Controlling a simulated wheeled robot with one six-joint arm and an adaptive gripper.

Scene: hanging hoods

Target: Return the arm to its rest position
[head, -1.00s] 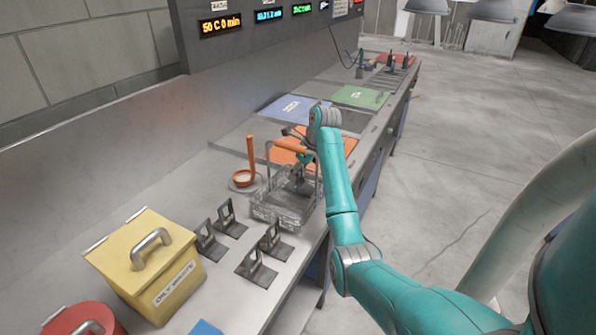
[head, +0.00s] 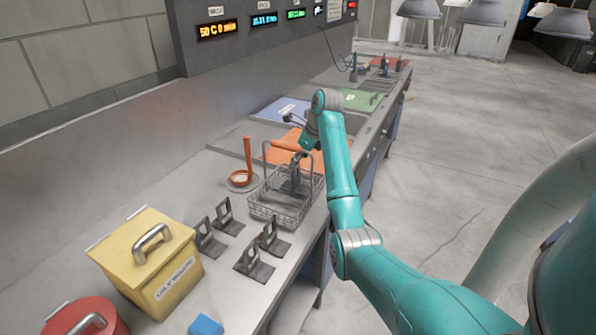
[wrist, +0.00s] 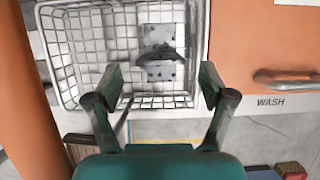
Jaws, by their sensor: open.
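My arm reaches out over the bench in the head view, with its wrist above the wire basket (head: 262,208). In the wrist view my gripper (wrist: 158,85) is open, its two dark fingers spread apart with nothing between them. The same basket (wrist: 80,60) lies ahead of the fingers in that view. A grey metal part with a dark clip (wrist: 160,45) sits inside the basket, beyond the fingertips. In the head view my gripper is hard to make out behind the wrist.
An orange lid (head: 292,147), a blue lid (head: 281,110) and a green lid (head: 358,99) lie along the bench. An orange ladle (head: 248,155) stands left of the basket. Several black brackets (head: 253,262) and a yellow bin (head: 150,265) are nearer. Hoods (head: 419,9) hang at upper right.

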